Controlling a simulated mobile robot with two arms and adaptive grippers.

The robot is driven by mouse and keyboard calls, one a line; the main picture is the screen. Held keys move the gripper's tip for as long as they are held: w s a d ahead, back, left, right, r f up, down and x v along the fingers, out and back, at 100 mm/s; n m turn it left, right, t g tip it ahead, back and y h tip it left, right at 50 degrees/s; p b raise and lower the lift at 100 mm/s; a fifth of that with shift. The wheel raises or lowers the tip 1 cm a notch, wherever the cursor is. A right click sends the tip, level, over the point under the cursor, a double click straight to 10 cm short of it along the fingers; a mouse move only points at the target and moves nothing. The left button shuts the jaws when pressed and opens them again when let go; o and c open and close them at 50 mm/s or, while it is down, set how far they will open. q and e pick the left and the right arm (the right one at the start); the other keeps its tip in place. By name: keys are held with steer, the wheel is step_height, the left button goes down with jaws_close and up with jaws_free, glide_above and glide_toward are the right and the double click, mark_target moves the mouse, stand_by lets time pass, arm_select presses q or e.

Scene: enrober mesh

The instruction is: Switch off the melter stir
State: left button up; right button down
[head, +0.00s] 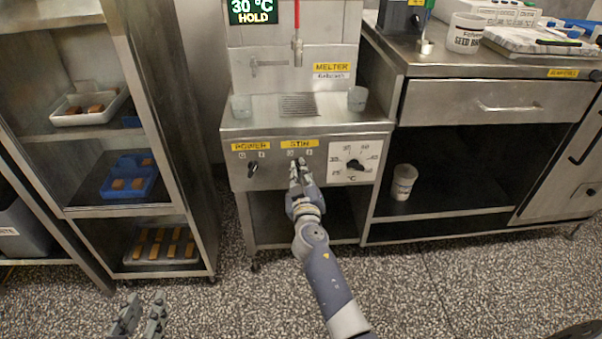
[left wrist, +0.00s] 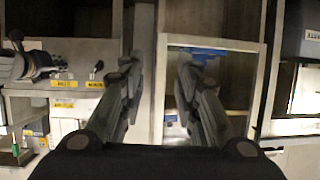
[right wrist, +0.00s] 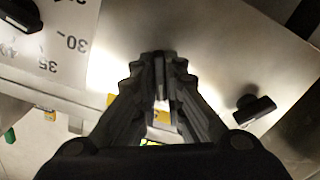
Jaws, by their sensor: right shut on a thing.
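The steel melter (head: 235,130) has a front panel with a POWER knob (head: 252,168), a yellow STIR label (head: 299,143) and a temperature dial (head: 354,164). My right gripper (head: 297,172) is at the panel just below the STIR label, shut on the stir knob, which the fingers mostly hide. In the right wrist view the fingers (right wrist: 161,85) meet over the knob, and the black POWER knob (right wrist: 255,109) stands clear to the right. The knob's exact setting is hidden. My left gripper (head: 140,316) is open and empty, low over the floor at the left.
The melter's display (head: 253,12) reads 30 °C HOLD. A rack (head: 190,190) with trays stands left of the melter. A steel bench (head: 440,60) with a drawer stands right, with a white cup (head: 403,182) on its lower shelf. The floor in front is clear.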

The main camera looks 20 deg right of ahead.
arm_select(q)
steer(key=shift+w+d+r+t, duration=0.15)
steer(key=shift+w+r+t, duration=0.1)
steer(key=shift+r, duration=0.2)
steer(key=shift+w+d+r+t, duration=0.1)
steer(key=shift+w+r+t, duration=0.1)
steer(key=shift+r, duration=0.2)
arm_select(e)
steer(key=shift+n, duration=0.5)
steer(key=c, duration=1.7)
jaws_free()
steer(key=shift+v, duration=3.75)
steer(key=shift+s, duration=0.1)
